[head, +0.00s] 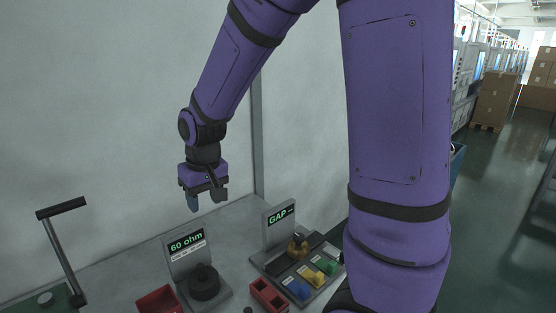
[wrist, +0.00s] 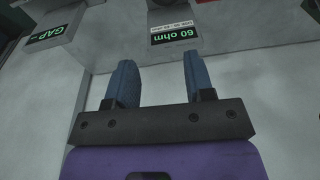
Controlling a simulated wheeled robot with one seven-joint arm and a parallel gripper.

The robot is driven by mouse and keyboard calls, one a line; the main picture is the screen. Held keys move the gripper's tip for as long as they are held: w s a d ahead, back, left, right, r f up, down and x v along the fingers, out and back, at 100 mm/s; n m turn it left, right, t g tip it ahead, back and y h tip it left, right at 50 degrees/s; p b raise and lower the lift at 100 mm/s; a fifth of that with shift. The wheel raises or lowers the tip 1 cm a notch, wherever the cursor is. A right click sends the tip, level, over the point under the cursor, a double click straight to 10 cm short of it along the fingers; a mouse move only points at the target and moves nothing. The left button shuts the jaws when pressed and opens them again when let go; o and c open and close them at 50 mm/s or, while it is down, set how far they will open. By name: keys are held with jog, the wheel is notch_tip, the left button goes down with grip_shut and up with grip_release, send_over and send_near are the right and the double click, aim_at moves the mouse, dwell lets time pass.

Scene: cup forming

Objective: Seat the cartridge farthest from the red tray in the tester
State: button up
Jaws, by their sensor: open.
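My gripper (head: 206,202) is open and empty, pointing down, high above the bench in the head view. In the wrist view its two blue-grey fingers (wrist: 159,66) stand apart with nothing between them. A grey station with a "60 ohm" display (head: 186,243) carries a round black part (head: 204,282); its display also shows in the wrist view (wrist: 174,35). A red tray (head: 158,301) stands left of it, cut by the lower edge. A red block with openings (head: 268,296) lies to its right. No cartridge can be made out with certainty.
A "GAP" station (head: 281,215) stands at the right, with a brass-coloured part (head: 298,247) and blue (head: 298,288), yellow (head: 313,279) and green (head: 326,267) blocks on its base. A device with a long lever (head: 62,240) stands at the left. A pale wall lies behind.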

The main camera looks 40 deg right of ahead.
jog(key=s+d+r+t, duration=0.1)
jog(key=s+d+r, duration=0.1)
jog(key=s+r, duration=0.5)
jog(key=s+d+r+t, duration=0.2)
jog(key=s+r, duration=0.6)
jog(key=s, duration=0.5)
jog(key=shift+s+d+r+t, duration=0.2)
jog(key=shift+s+d+t, duration=0.05)
jog(key=shift+t, duration=0.05)
